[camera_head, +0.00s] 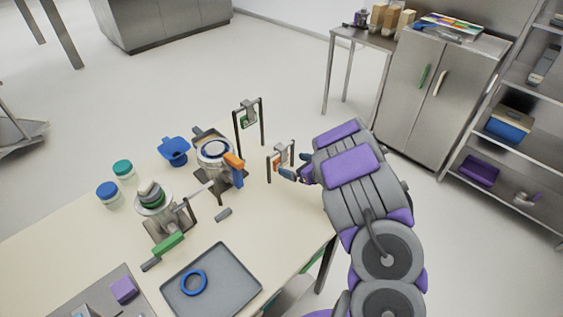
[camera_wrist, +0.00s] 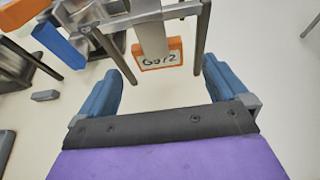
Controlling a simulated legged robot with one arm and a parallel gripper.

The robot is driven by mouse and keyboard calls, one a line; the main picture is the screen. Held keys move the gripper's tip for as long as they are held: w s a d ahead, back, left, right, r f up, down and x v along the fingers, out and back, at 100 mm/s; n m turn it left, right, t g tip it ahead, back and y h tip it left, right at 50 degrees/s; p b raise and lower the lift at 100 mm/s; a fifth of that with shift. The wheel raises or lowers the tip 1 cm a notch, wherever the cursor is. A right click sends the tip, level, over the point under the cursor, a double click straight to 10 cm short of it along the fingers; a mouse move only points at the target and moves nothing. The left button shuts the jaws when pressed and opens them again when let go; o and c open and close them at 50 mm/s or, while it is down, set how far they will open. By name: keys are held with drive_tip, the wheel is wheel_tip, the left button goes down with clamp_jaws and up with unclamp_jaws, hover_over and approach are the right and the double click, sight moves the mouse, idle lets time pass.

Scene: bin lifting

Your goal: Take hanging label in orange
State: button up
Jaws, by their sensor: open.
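The orange label (camera_wrist: 157,66) hangs by a grey strap from a small metal stand (camera_wrist: 199,45) in the wrist view. Its pale face carries dark writing that looks like "Go/2". In the head view the orange label (camera_head: 281,158) is small and hangs inside its stand (camera_head: 268,168) near the table's right edge. My gripper (camera_wrist: 162,85) is open, its two blue fingers on either side below the label. The label is ahead of the fingers, roughly centred between them, and apart from both. In the head view my gripper (camera_head: 303,169) is just right of the stand.
A second, taller stand (camera_head: 262,128) with a green label is behind. A machine with an orange handle (camera_head: 234,161) stands left of my gripper. A grey tray (camera_head: 240,290) with a blue ring lies at the front. Jars and a blue container (camera_head: 173,150) are further left.

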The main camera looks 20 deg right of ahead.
sight(285, 161)
drive_tip(key=shift+a+x, duration=0.2)
drive_tip(key=shift+x, duration=1.5)
drive_tip(key=x, duration=0.2)
drive_tip(key=b+x, duration=0.1)
drive_tip(key=x, duration=0.1)
drive_tip(key=shift+w+f, duration=0.1)
drive_tip(key=shift+f, duration=0.3)
drive_tip(key=c, duration=0.9)
drive_tip(key=shift+o, duration=0.2)
drive_tip(key=shift+r, duration=0.2)
drive_tip(key=shift+r, duration=0.25)
drive_tip(key=s+a, duration=0.1)
drive_tip(key=s, duration=0.9)
drive_tip(key=s+a+p, duration=0.1)
drive_tip(key=s, duration=0.4)
drive_tip(key=shift+s+a+r, duration=0.1)
drive_tip(key=shift+a+r, duration=0.2)
drive_tip(key=shift+r, duration=0.1)
drive_tip(key=shift+s+a+p, duration=0.1)
drive_tip(key=shift+s+p, duration=1.15)
drive_tip(key=shift+p, duration=0.2)
drive_tip(key=shift+s+r, duration=0.1)
drive_tip(key=shift+r, duration=0.05)
